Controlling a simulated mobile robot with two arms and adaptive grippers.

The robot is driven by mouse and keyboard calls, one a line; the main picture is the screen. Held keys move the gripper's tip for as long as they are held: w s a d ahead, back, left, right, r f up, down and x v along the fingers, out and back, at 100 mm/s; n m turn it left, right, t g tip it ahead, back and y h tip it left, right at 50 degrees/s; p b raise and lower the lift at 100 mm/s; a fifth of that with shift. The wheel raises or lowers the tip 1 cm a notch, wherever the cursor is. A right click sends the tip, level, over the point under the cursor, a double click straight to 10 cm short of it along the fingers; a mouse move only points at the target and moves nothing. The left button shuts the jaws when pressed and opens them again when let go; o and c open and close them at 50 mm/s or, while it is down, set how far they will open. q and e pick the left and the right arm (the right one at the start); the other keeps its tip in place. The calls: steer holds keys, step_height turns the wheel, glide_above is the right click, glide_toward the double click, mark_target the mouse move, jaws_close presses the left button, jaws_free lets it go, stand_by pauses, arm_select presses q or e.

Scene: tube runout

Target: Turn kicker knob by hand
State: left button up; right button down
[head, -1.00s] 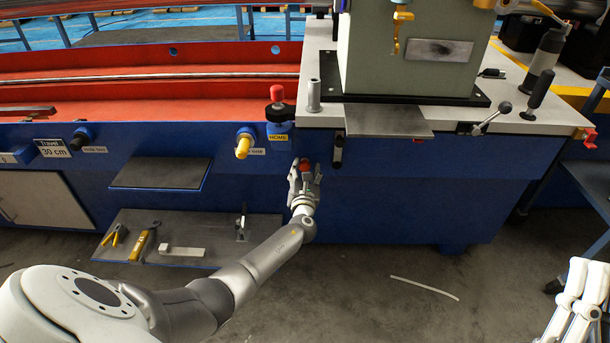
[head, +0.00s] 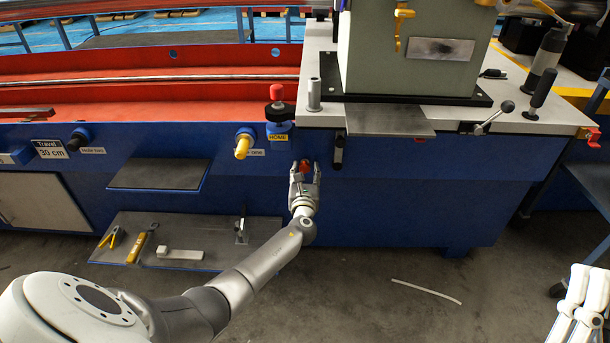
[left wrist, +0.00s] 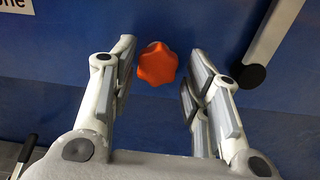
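An orange-red lobed knob (left wrist: 157,64) is on the blue machine front, between and beyond the open fingers in the left wrist view. In the head view the knob (head: 305,166) shows at the fingertips of my left gripper (head: 305,172). My left gripper, also in the left wrist view (left wrist: 160,75), is open, with a finger on each side of the knob and gaps on both sides. My right gripper (head: 575,315) is only partly seen at the lower right edge, away from the knob; its finger opening cannot be told.
A black-ended bar (head: 338,152) sticks out just right of the knob; it also shows in the left wrist view (left wrist: 262,60). A yellow knob (head: 243,146) and a red-topped HOME knob (head: 277,95) are to the left. A shelf with tools (head: 190,232) lies lower left.

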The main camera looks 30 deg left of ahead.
arm_select(q)
steer(key=shift+a+r, duration=0.1)
steer(key=shift+s+r+p, duration=0.1)
steer(key=shift+s+p, duration=0.2)
steer(key=shift+p, duration=0.05)
steer(key=shift+p+v, duration=0.6)
steer(key=shift+v, duration=0.35)
steer(key=p+v, duration=0.1)
steer(key=v, duration=0.2)
steer(key=shift+s+d+p, duration=0.25)
steer(key=shift+p, duration=0.1)
